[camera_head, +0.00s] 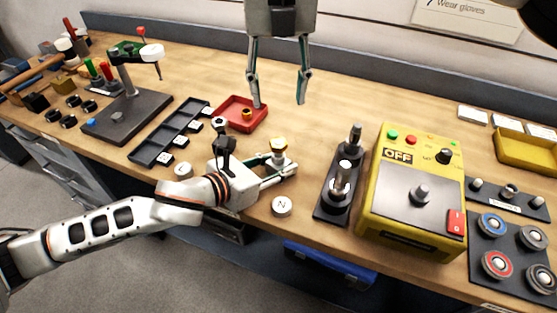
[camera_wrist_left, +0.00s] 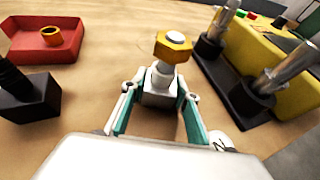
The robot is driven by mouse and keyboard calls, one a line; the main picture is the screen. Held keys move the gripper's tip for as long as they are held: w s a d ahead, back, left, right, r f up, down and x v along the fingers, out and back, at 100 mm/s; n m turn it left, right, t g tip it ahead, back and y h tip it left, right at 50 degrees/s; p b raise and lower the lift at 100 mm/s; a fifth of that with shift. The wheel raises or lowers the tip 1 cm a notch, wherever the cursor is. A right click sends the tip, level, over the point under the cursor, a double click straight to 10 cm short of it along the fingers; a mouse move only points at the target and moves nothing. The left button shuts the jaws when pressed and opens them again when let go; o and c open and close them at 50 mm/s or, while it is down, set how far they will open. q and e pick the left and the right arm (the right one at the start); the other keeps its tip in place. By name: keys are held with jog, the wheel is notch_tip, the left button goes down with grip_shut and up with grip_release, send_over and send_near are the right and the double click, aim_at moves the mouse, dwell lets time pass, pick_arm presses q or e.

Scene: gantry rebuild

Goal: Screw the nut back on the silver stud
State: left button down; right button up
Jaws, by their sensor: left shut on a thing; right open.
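A silver stud on a pale block (camera_wrist_left: 160,90) stands upright between the fingers of my left gripper (camera_head: 278,172), which is shut on the block. A gold hex nut (camera_head: 279,145) sits around the stud's top; the left wrist view also shows this nut (camera_wrist_left: 173,47), with the silver tip inside it. I cannot tell how far it is threaded. My right gripper (camera_head: 279,102) is open and empty, above and behind the stud. Another gold nut or ring (camera_head: 246,114) lies in a red tray (camera_head: 262,109), left of the stud.
A black block with a dark post (camera_wrist_left: 30,97) stands close to the left of my left gripper. A black stand with metal posts (camera_head: 326,209) and a yellow box marked OFF (camera_head: 385,215) are on the right. A white N disc (camera_head: 282,206) lies near the front edge.

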aim_at(271, 168)
dwell(0.3)
pick_arm(q)
jog(key=c, duration=1.4)
grip_release()
jog(key=shift+c, duration=0.2)
jog(key=shift+v, duration=3.75)
jog(key=shift+s+a, duration=0.1)
jog(key=shift+a, duration=0.05)
